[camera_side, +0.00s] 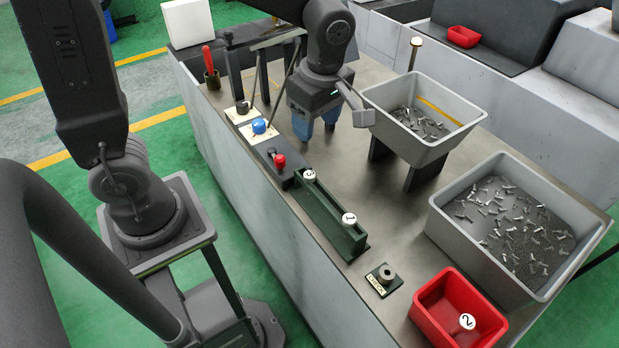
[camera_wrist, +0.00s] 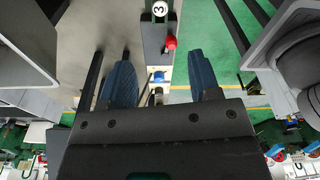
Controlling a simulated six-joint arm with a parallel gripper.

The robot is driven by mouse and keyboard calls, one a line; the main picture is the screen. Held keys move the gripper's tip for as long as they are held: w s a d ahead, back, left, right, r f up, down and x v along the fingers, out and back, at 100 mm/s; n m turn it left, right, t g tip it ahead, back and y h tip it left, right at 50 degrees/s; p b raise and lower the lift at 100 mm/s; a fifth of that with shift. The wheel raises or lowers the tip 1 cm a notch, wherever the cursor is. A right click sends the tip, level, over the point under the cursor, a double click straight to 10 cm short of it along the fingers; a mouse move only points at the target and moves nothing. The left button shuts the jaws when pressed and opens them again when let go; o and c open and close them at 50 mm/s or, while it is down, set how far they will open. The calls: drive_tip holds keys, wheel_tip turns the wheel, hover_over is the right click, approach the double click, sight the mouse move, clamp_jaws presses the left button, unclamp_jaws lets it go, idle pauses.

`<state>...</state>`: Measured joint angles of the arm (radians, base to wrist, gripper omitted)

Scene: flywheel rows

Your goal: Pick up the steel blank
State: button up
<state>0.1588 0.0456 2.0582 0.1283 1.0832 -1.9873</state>
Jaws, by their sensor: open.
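The steel blank appears to be the short grey metal cylinder with a hole in its top (camera_side: 385,274), in the side view. It stands upright on a small dark plate (camera_side: 371,284) with a yellow label, near the table's front edge. My gripper (camera_side: 317,122) is well behind it, over the back part of the table, with its two blue fingers pointing down and apart. The wrist view shows the fingers of my gripper (camera_wrist: 160,62) spread with nothing held between them. The blank cannot be made out in the wrist view.
A green channel (camera_side: 332,218) with markers 3 and 1 lies between my gripper and the blank. A red knob (camera_side: 280,160) and blue ball (camera_side: 260,126) stand left. Grey bins (camera_side: 449,144) (camera_side: 443,222) of metal parts and a red bin (camera_side: 432,304) stand right.

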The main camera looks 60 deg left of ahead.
sight(310, 174)
drive_tip(key=f, duration=0.4)
drive_tip(key=a+f, duration=0.1)
drive_tip(key=f, duration=0.8)
drive_tip(key=shift+s+a+f, duration=0.15)
drive_tip(key=shift+s+f, duration=0.05)
drive_tip(key=c, duration=0.9)
drive_tip(key=shift+r, duration=0.15)
